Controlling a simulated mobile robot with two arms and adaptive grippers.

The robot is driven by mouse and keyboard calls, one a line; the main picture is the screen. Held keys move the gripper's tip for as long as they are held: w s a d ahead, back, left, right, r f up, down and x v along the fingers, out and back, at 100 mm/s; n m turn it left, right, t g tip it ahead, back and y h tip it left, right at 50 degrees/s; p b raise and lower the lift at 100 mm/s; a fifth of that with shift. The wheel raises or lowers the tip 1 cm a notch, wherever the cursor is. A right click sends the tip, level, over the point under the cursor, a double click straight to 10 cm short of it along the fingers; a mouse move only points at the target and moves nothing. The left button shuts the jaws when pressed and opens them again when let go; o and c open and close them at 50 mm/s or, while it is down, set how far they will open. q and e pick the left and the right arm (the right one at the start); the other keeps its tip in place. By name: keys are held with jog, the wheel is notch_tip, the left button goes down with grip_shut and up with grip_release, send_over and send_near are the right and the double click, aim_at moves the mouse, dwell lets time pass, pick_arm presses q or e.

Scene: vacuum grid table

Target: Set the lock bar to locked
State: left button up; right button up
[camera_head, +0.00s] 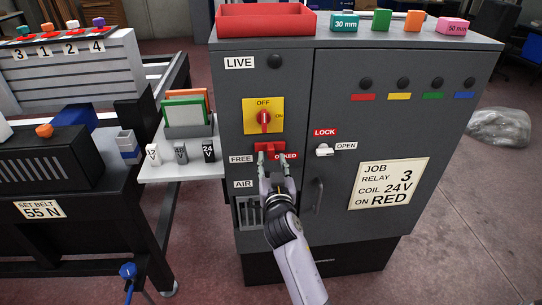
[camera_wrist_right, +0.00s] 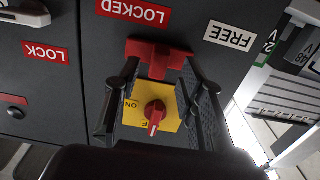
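The lock bar (camera_head: 270,148) is a red piece on the front of the dark grey cabinet, between the FREE label (camera_head: 241,159) and the red LOCKED label (camera_head: 292,156). It also shows in the right wrist view (camera_wrist_right: 156,55), upside down, with LOCKED (camera_wrist_right: 134,12) on the left and FREE (camera_wrist_right: 230,36) on the right. My right gripper (camera_head: 274,158) is at the bar, its fingers apart, one on each side of it. In the right wrist view its fingertips (camera_wrist_right: 160,68) flank the bar; whether they touch it is unclear. My left gripper is not in view.
A red rotary switch (camera_head: 264,119) on a yellow plate sits just above the bar. A white LOCK/OPEN knob (camera_head: 324,150) and a door handle (camera_head: 317,196) are to the right. A white shelf (camera_head: 181,167) with small blocks juts out left.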

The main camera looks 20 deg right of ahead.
jog(key=v, duration=0.4)
dwell(0.3)
jog(key=s+a+f+n+g+y, duration=0.1)
jog(key=a+f+g+y, duration=0.1)
jog(key=f, duration=0.7)
jog(key=s+a+f+n+g+y, duration=0.1)
jog(key=a+f+n+g, duration=0.1)
jog(key=f, duration=0.8)
jog(key=s+a+f+n+g+y, duration=0.1)
jog(key=s+f+g, duration=0.1)
jog(key=s+f, duration=0.7)
jog(key=s+a+f+n+g+y, duration=0.1)
jog(key=s+f+g, duration=0.25)
jog(key=f, duration=0.95)
jog(key=s+d+f+g, duration=0.2)
jog(key=s+f, duration=0.4)
jog(key=s, duration=0.6)
jog(key=s+d+f+g, duration=0.2)
jog(key=s+f, duration=0.4)
jog(key=s, duration=0.7)
jog(key=s+d+f+g, duration=0.2)
jog(key=s+f, duration=0.4)
jog(key=s, duration=0.6)
jog(key=shift+s+d+f+n+g, duration=0.15)
jog(key=shift+s+f+n+g, duration=0.15)
jog(key=shift+f+g, duration=0.15)
